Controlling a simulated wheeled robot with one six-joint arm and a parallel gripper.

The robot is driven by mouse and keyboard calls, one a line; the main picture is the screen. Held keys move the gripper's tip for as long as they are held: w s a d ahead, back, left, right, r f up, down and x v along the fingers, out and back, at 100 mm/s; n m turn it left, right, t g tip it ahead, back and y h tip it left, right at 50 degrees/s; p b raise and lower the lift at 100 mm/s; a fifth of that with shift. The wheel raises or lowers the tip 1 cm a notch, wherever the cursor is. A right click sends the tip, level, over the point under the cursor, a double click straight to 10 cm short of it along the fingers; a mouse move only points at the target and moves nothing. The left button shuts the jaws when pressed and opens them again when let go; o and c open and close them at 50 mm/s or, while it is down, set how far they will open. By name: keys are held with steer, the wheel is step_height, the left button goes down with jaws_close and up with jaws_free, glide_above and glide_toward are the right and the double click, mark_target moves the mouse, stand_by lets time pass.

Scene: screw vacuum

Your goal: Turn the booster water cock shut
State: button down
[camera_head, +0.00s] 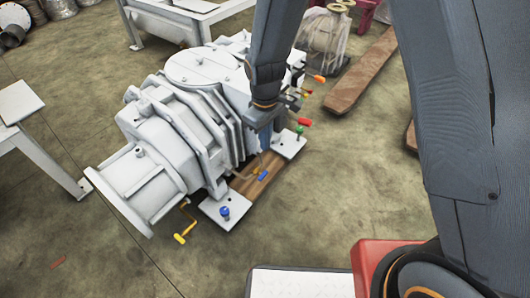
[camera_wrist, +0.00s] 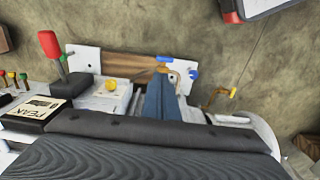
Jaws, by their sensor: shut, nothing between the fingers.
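A small cock with a blue handle (camera_head: 262,176) and a brass-coloured body sits low on the near side of the grey vacuum machine (camera_head: 180,125). Its blue handle (camera_wrist: 164,59) also shows in the wrist view, just beyond my fingertips. A second blue knob (camera_head: 224,212) stands on the white foot plate in front; it shows in the wrist view too (camera_wrist: 193,74). No readable label tells which one is the booster water cock. My gripper (camera_head: 263,146) points down beside the machine, shut and empty. In the wrist view its fingertips (camera_wrist: 161,78) are close to the blue handle; I cannot tell whether they touch.
A yellow crank (camera_head: 183,226) sticks out near the front flange. Red (camera_head: 304,122), green (camera_head: 300,132) and orange (camera_head: 319,78) handles crowd the machine's far end. A wooden plank (camera_head: 362,70) lies to the right. The floor between is free.

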mark_target(265, 172)
step_height(265, 172, down, 13)
steer(key=b, duration=0.3)
steer(key=shift+f+b, duration=0.1)
steer(key=shift+b, duration=0.3)
